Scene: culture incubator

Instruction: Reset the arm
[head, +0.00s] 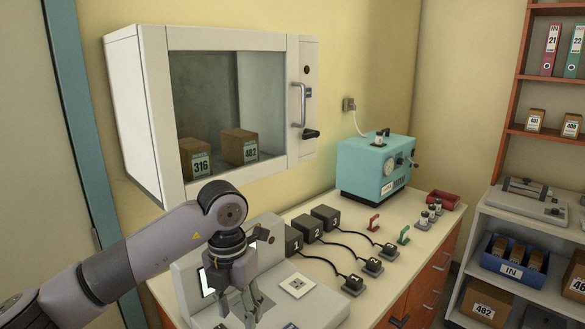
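My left arm comes in from the left, and its gripper (250,304) points down in front of the grey bench device (187,275). My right gripper is not in view.
A wall cabinet (152,110) with a glass front holds boxes 316 (196,158) and 482 (239,146). The counter carries black numbered blocks with cables (325,217), a teal machine (366,172) and a red tray (444,200). Shelves (500,130) stand at right.

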